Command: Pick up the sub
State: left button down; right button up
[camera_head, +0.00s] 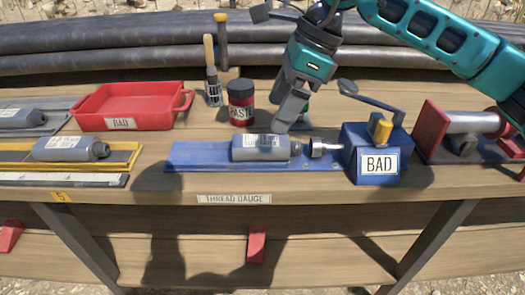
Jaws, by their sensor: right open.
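A grey cylindrical sub (260,148) with a white label lies on its side on the blue thread gauge plate (205,157). Its narrower end points right, towards a silver fitting beside the blue block. A similar grey sub (72,148) lies on a yellow-edged plate at left, and another (20,118) lies on a grey plate at far left. My right gripper (287,118) is open, pointing down just above and behind the right end of the sub on the blue plate. I cannot tell whether a finger touches it. My left gripper is not in view.
A red tray marked BAD (128,104), a brush (211,72) and a red-and-black paste jar (241,103) stand behind. A blue block marked BAD (377,158) with a lever stands right of the plate. A red clamp-like fixture (430,132) is further right. Dark pipes (130,38) line the back.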

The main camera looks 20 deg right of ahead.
aim_at(265, 141)
jog(key=x, duration=0.2)
jog(key=shift+a+f, duration=0.15)
jog(key=shift+f, duration=0.1)
jog(key=b+x, duration=0.1)
jog(key=x, duration=0.4)
jog(key=shift+d+f+b, duration=0.15)
jog(key=shift+d+b, duration=0.05)
jog(key=shift+b, duration=0.2)
jog(key=c, duration=1.5)
grip_shut()
jog(key=shift+r, duration=0.25)
